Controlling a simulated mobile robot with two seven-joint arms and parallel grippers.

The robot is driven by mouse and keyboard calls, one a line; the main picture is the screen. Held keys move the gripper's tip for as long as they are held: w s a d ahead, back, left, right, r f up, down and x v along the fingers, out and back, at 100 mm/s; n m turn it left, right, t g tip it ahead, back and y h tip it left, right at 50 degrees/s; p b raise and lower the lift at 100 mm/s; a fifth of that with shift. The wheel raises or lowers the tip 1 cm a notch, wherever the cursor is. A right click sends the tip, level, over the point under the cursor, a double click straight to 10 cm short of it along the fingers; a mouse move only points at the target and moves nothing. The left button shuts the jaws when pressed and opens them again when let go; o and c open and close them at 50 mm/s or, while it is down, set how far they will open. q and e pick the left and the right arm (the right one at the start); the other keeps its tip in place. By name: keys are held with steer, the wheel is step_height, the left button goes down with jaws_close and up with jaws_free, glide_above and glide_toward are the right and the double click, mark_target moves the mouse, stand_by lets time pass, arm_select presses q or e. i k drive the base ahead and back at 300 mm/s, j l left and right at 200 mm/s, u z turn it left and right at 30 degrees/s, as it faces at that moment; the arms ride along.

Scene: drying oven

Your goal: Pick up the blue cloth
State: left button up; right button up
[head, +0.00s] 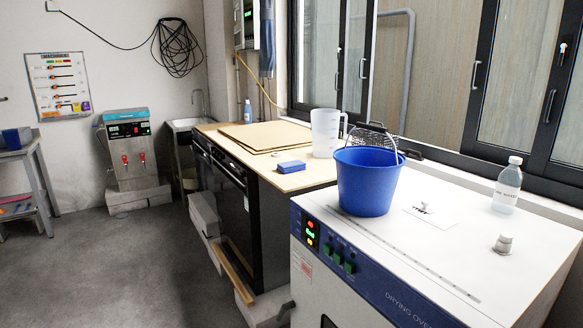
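A small flat blue block-shaped thing (291,167), which looks like a folded blue cloth, lies on the light wooden worktop (225,158). It is in front of the clear measuring jug and to the left of the blue bucket. Nothing covers it. A second blue, cloth-like thing (267,40) hangs by the wall left of the window; I cannot tell exactly what it is. Neither of my grippers shows in the head view.
The drying oven (460,240) stands at the front right. A measuring jug (325,135) and brown boards (262,136) are on the worktop.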

mark_target(285, 168)
steer(key=i+j+z, duration=0.1)
steer(key=i+j, duration=0.15)
steer(key=i+j+z, duration=0.1)
steer(key=i+j, duration=0.4)
steer(key=j, duration=0.2)
steer(key=i+j+z, duration=0.15)
steer(key=i+j, duration=0.15)
steer(key=i+j+z, duration=0.1)
steer(key=j, duration=0.3)
steer(key=i+j+z, duration=0.1)
steer(key=i+j, duration=0.4)
steer(key=j, duration=0.25)
steer(key=i+j+z, duration=0.15)
steer(key=j, duration=0.25)
steer(key=i, duration=0.1)
